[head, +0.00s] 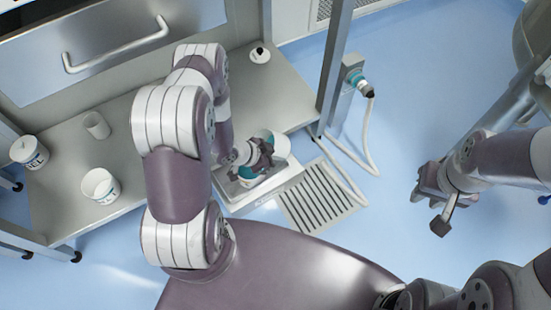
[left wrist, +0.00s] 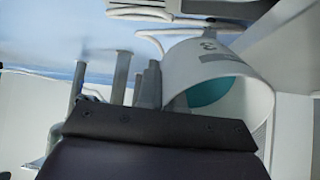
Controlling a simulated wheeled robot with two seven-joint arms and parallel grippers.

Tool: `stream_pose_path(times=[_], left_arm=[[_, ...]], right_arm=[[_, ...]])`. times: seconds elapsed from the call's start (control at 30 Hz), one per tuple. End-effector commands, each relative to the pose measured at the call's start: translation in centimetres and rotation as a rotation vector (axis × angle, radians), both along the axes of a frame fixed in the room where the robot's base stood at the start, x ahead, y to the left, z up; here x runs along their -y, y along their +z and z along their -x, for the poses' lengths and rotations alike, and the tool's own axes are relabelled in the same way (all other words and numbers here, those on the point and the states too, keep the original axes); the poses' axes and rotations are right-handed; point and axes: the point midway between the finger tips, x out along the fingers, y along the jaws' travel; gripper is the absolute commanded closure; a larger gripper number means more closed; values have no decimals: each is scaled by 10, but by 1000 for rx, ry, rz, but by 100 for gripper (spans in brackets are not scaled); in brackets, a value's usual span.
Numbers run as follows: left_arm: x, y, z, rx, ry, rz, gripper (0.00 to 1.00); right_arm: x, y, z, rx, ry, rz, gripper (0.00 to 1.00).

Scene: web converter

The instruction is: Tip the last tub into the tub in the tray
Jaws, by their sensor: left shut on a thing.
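My left gripper (head: 258,157) is shut on a white tub (head: 279,147) at the tray. In the left wrist view the white tub (left wrist: 245,75) is tilted, its wide mouth facing the camera and teal showing inside. A second tub (head: 246,172), with teal showing, is in the metal tray (head: 233,200), just below and left of the held one in the head view. My gripper partly hides both, so I cannot tell whether they touch. My right gripper (head: 437,207) is open and empty, off to the right above the floor.
A slotted grate (head: 318,198) lies right of the tray. A post (head: 335,65) and hose (head: 365,140) stand nearby.

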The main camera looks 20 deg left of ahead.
Motion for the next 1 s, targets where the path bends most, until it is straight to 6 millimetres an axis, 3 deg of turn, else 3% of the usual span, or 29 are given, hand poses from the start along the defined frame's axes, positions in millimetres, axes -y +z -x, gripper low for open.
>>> stream_pose_path(times=[1.0], left_arm=[[9, -4, -5, 107, -3, 130, 100]], right_arm=[[0, -30, 0, 0, 0, 0, 69]])
